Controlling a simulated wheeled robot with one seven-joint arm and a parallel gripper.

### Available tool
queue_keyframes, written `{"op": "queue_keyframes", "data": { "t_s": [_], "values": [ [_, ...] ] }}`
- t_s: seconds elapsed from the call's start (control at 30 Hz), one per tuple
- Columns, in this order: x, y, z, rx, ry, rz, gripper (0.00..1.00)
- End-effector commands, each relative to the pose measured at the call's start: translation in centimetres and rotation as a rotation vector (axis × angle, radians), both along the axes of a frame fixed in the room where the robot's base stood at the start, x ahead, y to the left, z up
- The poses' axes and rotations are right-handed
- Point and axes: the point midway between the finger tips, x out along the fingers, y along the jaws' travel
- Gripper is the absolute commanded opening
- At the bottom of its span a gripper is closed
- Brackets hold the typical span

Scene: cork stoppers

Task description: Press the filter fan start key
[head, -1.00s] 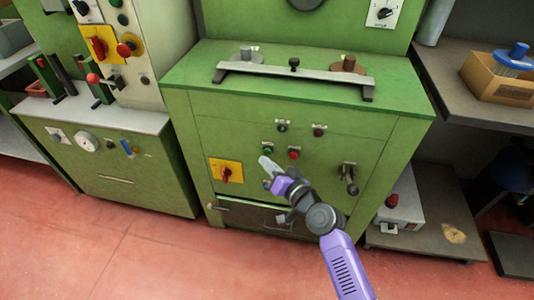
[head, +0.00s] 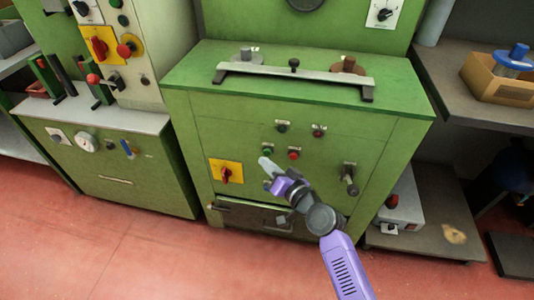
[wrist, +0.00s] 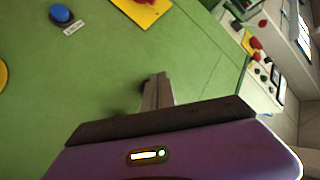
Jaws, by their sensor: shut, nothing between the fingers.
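The green machine cabinet (head: 225,135) carries several labelled push buttons on its front: an upper green button (head: 281,127), an upper dark red button (head: 318,131), a lower green button (head: 268,148) and a lower red button (head: 294,154). A blue button (wrist: 60,14) with a small label shows in the wrist view; it also shows in the head view (head: 267,185), left of my wrist. The labels are too small to read, so I cannot tell which is the filter fan start key. My gripper (head: 265,162) is shut and empty, its tips close in front of the panel near the lower green button.
A yellow plate with a red rotary switch (head: 226,173) is left of my gripper. A dark lever handle (head: 349,180) sticks out at the right. A grey bar (head: 295,71) lies on top of the cabinet. Red floor (head: 130,250) is clear in front.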

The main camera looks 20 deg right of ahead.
Motion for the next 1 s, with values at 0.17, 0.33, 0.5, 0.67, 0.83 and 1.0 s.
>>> {"op": "queue_keyframes", "data": {
  "t_s": [0.17,0.33,0.5,0.67,0.83,1.0],
  "values": [
    [0.0,0.0,0.0,0.0,0.0,0.0,0.0],
    [0.0,0.0,0.0,0.0,0.0,0.0,0.0],
    [0.0,0.0,0.0,0.0,0.0,0.0,0.0],
    [0.0,0.0,0.0,0.0,0.0,0.0,0.0],
    [0.18,-0.13,-0.06,0.0,0.0,0.0,0.0],
    [0.62,-0.49,-0.07,-0.001,0.0,-0.001,0.0]
  ]
}}
